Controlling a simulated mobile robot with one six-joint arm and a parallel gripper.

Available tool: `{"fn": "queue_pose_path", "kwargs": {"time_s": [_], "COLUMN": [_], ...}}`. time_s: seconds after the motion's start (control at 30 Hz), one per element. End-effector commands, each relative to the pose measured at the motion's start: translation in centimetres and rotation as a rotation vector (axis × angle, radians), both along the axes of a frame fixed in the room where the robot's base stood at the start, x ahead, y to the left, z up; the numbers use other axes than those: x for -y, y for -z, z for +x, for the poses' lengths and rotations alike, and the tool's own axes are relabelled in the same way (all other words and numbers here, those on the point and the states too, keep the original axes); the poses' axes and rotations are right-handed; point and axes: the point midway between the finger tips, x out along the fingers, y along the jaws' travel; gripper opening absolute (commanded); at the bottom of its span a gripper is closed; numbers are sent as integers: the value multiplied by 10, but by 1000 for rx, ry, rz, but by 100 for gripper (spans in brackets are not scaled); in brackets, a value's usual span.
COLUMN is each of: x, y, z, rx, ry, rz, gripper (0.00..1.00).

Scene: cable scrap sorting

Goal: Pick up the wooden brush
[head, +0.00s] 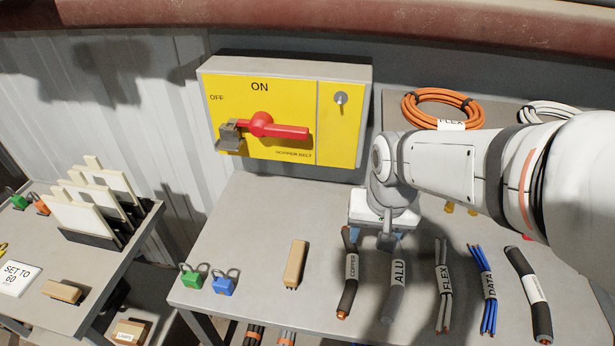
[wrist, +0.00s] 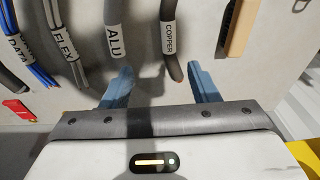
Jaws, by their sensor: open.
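The wooden brush (head: 296,263) is a tan block with a dark lower end. It lies on the grey table, left of the copper cable piece, and shows at the upper right of the wrist view (wrist: 240,28). My gripper (head: 376,238) is over the table, right of the brush and apart from it. In the wrist view its two blue fingers are spread wide, with the gripper (wrist: 160,82) empty. The brush is outside the fingers, to their right in that view. The ends of the copper and ALU cables show close to the fingers.
Labelled cable pieces, copper (head: 348,285), ALU (head: 397,285), FLEX (head: 443,285) and DATA (head: 484,275), lie right of the brush. Green (head: 190,278) and blue (head: 224,283) padlocks lie left of it. A yellow switch box (head: 285,110) stands behind. Another tan block (head: 62,291) is on the left table.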

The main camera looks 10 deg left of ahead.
Motion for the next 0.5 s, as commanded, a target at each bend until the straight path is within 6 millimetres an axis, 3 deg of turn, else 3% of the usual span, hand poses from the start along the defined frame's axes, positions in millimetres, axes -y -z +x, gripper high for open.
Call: {"fn": "queue_pose_path", "kwargs": {"time_s": [0.03, 0.2, 0.33, 0.5], "x": [-25, -96, -134, -156], "y": [8, 38, 59, 74], "z": [8, 20, 18, 15], "rx": [-31, -89, -116, -131], "ry": [-9, 17, 34, 49], "rz": [-1, -11, -23, -32], "gripper": [55, 55, 55, 55]}}
